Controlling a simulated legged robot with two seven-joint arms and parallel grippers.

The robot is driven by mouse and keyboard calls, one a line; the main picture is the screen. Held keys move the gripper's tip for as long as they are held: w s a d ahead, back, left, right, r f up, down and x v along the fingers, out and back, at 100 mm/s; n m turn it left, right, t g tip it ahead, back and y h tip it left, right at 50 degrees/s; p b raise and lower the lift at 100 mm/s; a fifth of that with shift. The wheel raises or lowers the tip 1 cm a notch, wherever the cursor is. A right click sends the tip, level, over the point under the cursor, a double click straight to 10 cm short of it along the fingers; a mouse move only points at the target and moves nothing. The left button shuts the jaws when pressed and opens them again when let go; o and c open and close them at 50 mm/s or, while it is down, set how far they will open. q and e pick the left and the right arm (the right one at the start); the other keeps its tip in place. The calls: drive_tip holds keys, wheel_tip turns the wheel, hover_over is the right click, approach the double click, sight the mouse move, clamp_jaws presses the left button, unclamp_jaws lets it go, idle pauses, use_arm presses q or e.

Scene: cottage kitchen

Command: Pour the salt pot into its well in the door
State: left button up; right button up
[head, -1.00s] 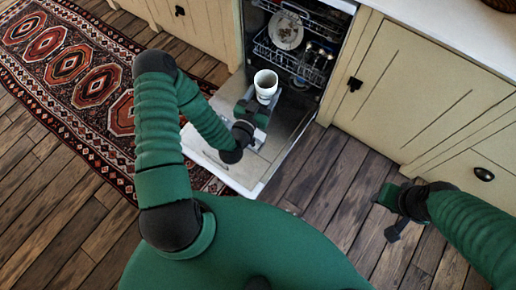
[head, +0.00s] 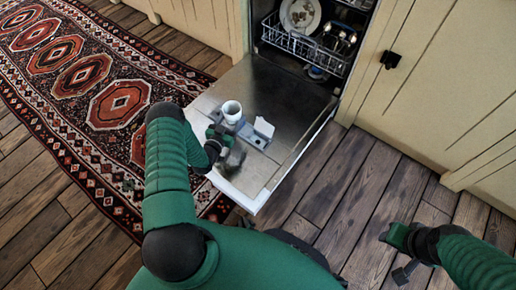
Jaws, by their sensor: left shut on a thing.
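The white salt pot (head: 232,111) is in my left gripper (head: 222,133), above the open dishwasher door (head: 275,85). Its open mouth faces up toward the camera; I cannot tell how far it tilts. A pale grey dispenser unit (head: 262,131) with a raised flap sits in the door's inner face, just right of and below the pot. The pot looks apart from it, and the well's opening is not clear. My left gripper is shut on the pot, its fingers partly hidden. My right gripper (head: 396,254) is open and empty over the floor at right.
The dishwasher's lower rack (head: 300,47) holds a plate and other dishes at the back. Cream cabinets (head: 450,80) stand on both sides. A patterned red rug (head: 80,75) lies left of the door. The wooden floor (head: 340,190) right of the door is clear.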

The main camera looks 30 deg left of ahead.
use_arm(q)
drive_tip(key=shift+a+f, duration=0.3)
drive_tip(key=shift+f, duration=0.35)
drive_tip(key=shift+r, duration=0.15)
use_arm(e)
drive_tip(key=shift+f, duration=0.4)
use_arm(q)
drive_tip(key=shift+s, duration=0.1)
use_arm(e)
drive_tip(key=shift+s+r, duration=0.1)
use_arm(q)
drive_tip(key=shift+d, duration=0.1)
